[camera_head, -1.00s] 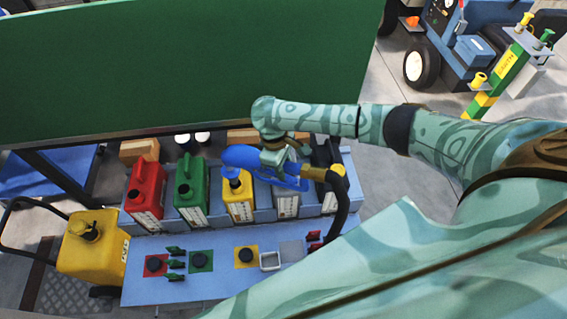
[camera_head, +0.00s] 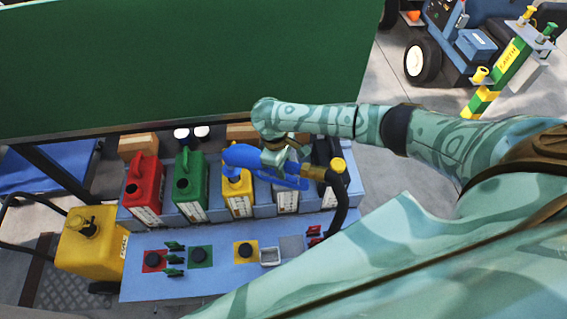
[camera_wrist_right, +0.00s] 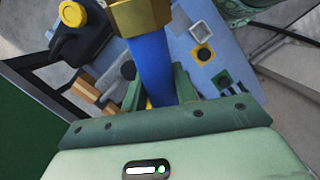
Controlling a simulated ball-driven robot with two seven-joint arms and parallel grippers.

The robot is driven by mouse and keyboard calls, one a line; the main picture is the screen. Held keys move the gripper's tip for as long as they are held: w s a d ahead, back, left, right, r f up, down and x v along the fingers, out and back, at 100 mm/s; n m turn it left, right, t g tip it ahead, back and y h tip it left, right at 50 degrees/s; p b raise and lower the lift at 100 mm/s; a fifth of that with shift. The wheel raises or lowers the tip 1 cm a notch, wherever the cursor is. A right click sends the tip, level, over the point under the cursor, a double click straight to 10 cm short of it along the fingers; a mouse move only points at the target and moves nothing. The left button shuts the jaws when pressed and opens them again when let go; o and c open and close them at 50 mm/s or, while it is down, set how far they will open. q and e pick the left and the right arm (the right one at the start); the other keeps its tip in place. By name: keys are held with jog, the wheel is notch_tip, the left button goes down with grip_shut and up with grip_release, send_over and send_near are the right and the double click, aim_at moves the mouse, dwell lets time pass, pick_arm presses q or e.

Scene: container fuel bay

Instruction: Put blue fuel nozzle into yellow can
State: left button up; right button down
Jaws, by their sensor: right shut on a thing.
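The blue fuel nozzle (camera_head: 245,156) is held over the row of cans in the head view, its body lying roughly level. My right gripper (camera_head: 281,160) is shut on it, and the wrist view shows the blue nozzle (camera_wrist_right: 150,65) between my two green fingers (camera_wrist_right: 158,88). The yellow can (camera_head: 237,203) stands upright just below the nozzle's left end. A blue spout part overlaps the can's top; I cannot tell how deep it sits in the mouth. My left gripper is not in view.
A red can (camera_head: 145,190) and a green can (camera_head: 189,186) stand left of the yellow one. A black hose (camera_head: 342,205) hangs from the nozzle's right end. A large green panel (camera_head: 180,65) stands behind. A yellow wheeled tank (camera_head: 88,250) is at lower left.

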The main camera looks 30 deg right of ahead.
jog(key=shift+f+b, duration=1.05)
jog(key=shift+f, duration=1.2)
jog(key=c, duration=1)
grip_release()
jog(key=shift+r, duration=0.1)
jog(key=r+p, duration=0.2)
jog(key=r, duration=0.3)
jog(key=w+a+r+p, duration=0.1)
jog(key=r, duration=0.4)
jog(key=w+a+r+p, duration=0.1)
jog(key=r+p, duration=0.1)
jog(key=r, duration=0.4)
jog(key=shift+w+p, duration=0.2)
jog(key=shift+p, duration=0.1)
jog(key=shift+f, duration=0.1)
